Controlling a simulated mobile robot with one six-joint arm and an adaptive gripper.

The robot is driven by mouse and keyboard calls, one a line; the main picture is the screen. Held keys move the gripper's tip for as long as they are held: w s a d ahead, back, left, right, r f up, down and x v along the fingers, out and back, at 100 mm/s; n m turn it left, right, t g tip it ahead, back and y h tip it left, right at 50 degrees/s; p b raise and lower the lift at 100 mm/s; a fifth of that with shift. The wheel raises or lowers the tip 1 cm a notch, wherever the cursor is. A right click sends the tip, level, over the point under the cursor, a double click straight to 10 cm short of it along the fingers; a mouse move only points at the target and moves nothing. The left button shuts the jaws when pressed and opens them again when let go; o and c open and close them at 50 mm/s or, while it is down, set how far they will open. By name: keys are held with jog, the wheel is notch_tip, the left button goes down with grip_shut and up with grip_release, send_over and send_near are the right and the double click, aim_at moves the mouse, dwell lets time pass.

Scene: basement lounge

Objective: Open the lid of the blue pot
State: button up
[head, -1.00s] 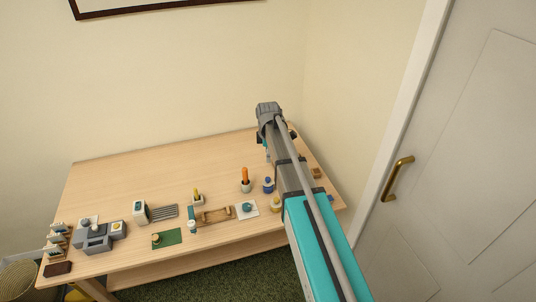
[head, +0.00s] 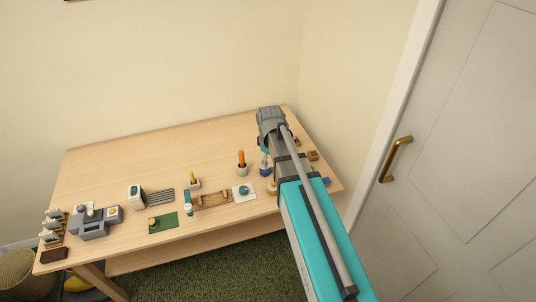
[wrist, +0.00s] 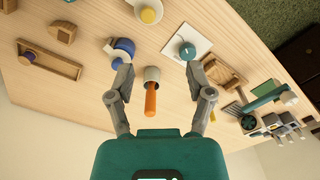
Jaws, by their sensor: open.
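The blue pot (wrist: 122,47) is a small round thing in blue and pale white, with a blue part on top. In the wrist view it sits just beyond the tip of my gripper's left finger. In the head view the pot (head: 265,170) stands on the table beside my arm, partly covered by it. My gripper (wrist: 157,67) is open and empty, its two fingers spread. A pale cup (wrist: 152,74) with an orange stick (wrist: 151,100) shows between the fingers. I cannot tell whether the left finger touches the pot.
A teal round thing (wrist: 187,50) lies on a white square (wrist: 199,36) near the right finger. A yellow-topped pot (wrist: 148,14) stands past the blue pot. Wooden trays (wrist: 48,63) and blocks are nearby. The table's (head: 110,165) back left is clear. A door (head: 470,150) stands right.

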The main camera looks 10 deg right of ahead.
jog(key=s+f+m+b, duration=0.2)
jog(key=s+m, duration=0.6)
jog(key=s, duration=0.4)
jog(key=shift+s+a+m, duration=0.3)
jog(key=shift+s+a, duration=0.05)
jog(key=w+r+n+p, duration=0.2)
jog(key=w+n, duration=0.7)
jog(key=w, duration=0.3)
jog(key=w+d+r+n+p, duration=0.1)
jog(key=w+n, duration=0.8)
jog(key=w, duration=0.4)
jog(key=shift+d+r+p, duration=0.3)
jog(key=shift+r+p, duration=0.05)
jog(key=shift+p, duration=0.05)
jog(key=shift+f, duration=0.15)
notch_tip(320, 180, down, 14)
jog(key=b, duration=1.3)
jog(key=shift+r+b, duration=0.25)
jog(key=shift+b, duration=0.1)
